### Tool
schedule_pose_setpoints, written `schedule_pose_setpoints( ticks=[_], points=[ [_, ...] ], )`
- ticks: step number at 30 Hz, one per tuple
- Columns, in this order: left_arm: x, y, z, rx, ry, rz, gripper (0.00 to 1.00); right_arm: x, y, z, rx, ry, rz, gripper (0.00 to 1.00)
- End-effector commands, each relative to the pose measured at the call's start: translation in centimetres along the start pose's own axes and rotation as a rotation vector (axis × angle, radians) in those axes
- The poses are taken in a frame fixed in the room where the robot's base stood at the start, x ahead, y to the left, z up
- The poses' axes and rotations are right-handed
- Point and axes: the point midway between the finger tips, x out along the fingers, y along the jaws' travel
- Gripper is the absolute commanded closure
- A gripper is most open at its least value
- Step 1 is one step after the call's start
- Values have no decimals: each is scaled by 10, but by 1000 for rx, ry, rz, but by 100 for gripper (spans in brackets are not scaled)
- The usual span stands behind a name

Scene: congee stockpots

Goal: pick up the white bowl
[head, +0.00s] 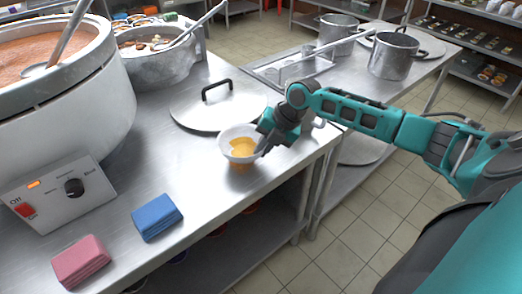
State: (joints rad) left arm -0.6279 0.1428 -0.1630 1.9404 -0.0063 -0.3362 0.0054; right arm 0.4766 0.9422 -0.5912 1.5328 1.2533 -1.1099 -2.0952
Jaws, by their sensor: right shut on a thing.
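The white bowl (228,133) is near the front right edge of the steel counter, in front of the pot lid. Something orange-yellow shows inside it. My right gripper (262,146) comes in from the right and is shut on the bowl's right side. The bowl looks about level. An orange-yellow patch shows just under it on the counter, and I cannot tell whether the bowl is touching the counter or slightly above it. My left gripper is not in view.
A steel lid with a black handle (190,112) lies behind the bowl. A large cooker (105,110) and a stockpot (165,68) stand at left. A blue cloth (157,217) and a pink cloth (80,262) lie in front. Steel pots (392,58) stand on another table.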

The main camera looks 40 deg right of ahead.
Motion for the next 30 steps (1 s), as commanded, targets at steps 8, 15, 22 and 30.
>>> schedule_pose_setpoints(
  ticks=[8, 15, 22, 30],
  points=[
    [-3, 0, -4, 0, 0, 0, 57, -63, 33, 1, -5, -6, 6, 100],
    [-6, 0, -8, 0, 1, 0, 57, -122, 64, 1, -3, -4, 5, 100],
    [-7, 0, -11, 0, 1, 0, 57, -154, 81, 0, -2, -1, 3, 100],
    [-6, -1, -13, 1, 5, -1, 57, -163, 85, -1, 3, -1, 2, 100]
  ],
)
